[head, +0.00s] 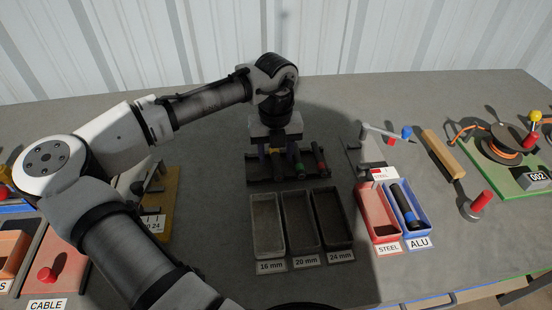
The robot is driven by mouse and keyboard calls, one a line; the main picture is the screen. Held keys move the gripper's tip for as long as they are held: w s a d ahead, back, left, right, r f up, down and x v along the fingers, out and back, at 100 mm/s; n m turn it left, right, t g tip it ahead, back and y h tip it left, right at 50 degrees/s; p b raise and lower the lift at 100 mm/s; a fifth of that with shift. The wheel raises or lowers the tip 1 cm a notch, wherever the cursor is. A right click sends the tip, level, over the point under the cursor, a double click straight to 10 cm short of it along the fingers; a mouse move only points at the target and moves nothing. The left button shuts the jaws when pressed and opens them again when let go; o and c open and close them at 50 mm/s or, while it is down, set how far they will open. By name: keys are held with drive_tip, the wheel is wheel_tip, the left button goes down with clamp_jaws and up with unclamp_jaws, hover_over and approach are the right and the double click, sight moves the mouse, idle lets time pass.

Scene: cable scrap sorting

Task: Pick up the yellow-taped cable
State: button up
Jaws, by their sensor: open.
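A dark rack (252,171) lies behind the three grey bins and holds short dark cables side by side. The leftmost cable (277,170) sits directly under my gripper, with a small yellowish patch near the fingers; its tape is mostly hidden. A green-banded cable (299,167) lies just right of it, and a red-banded cable (320,160) lies farther right. My gripper (276,151) points down over the leftmost cable, open, with its fingers to either side of it. I cannot tell whether they touch it.
Three empty bins marked 16 mm (254,222), 20 mm (288,222) and 24 mm (349,220) stand in front of the rack. Right are a red STEEL bin (363,212) and a blue ALU bin (425,222) holding a dark cylinder (407,205). A lever tool (385,131) stands behind them.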

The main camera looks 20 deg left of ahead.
drive_tip(key=c, duration=1)
drive_tip(key=shift+r, duration=0.15)
